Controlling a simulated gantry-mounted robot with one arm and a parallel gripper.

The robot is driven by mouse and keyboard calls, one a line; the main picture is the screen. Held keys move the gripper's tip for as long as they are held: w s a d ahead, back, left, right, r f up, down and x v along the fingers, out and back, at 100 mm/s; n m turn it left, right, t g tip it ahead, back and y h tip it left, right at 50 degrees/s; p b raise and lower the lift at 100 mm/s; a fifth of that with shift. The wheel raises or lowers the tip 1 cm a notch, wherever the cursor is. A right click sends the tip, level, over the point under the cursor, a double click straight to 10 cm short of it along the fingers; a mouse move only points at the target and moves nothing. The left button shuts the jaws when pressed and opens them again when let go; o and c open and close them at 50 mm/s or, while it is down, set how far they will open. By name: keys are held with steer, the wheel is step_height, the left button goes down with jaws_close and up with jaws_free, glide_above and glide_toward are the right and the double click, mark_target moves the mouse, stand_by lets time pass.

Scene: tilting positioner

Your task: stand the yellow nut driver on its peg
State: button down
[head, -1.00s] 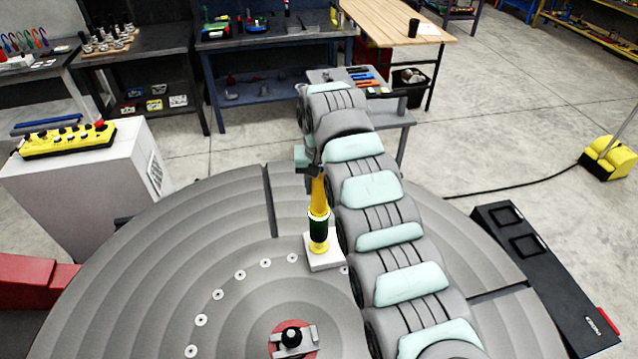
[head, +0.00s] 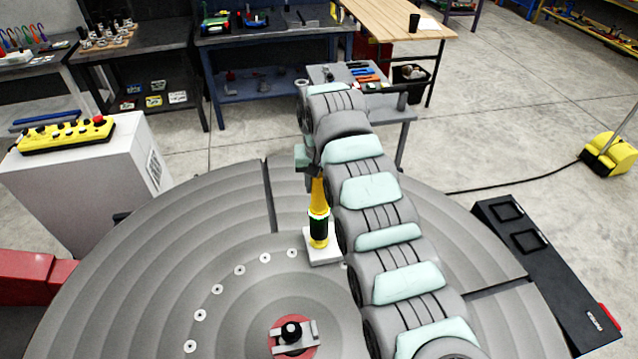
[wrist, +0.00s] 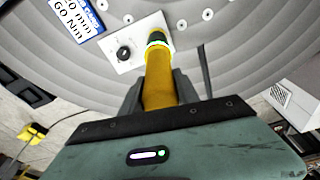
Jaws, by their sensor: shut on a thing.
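The yellow nut driver (head: 319,195) stands about upright, with a green and black band low on it and a yellow lower end. In the wrist view its yellow upper part (wrist: 163,82) runs away from me. My gripper (wrist: 160,95) is shut on that upper part; in the head view my arm partly hides the gripper (head: 314,172). The driver's lower end is over or on a white block (head: 324,258); I cannot tell whether it touches. The block also shows in the wrist view (wrist: 122,40), with a dark round feature on it. A peg under the driver is hidden.
The block sits on a large grey round table (head: 190,260) with a ring of small holes. A red and black centre fitting (head: 292,335) rises near the front. A blue-edged label (wrist: 75,15) lies beside the block in the wrist view. The table's left side is clear.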

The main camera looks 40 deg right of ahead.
steer(key=shift+f+b, duration=0.95)
steer(key=shift+f, duration=0.6)
steer(key=shift+c, duration=1.6)
jaws_free()
steer(key=shift+s+a+r, duration=0.1)
steer(key=shift+s+r, duration=0.05)
steer(key=shift+r, duration=3.4)
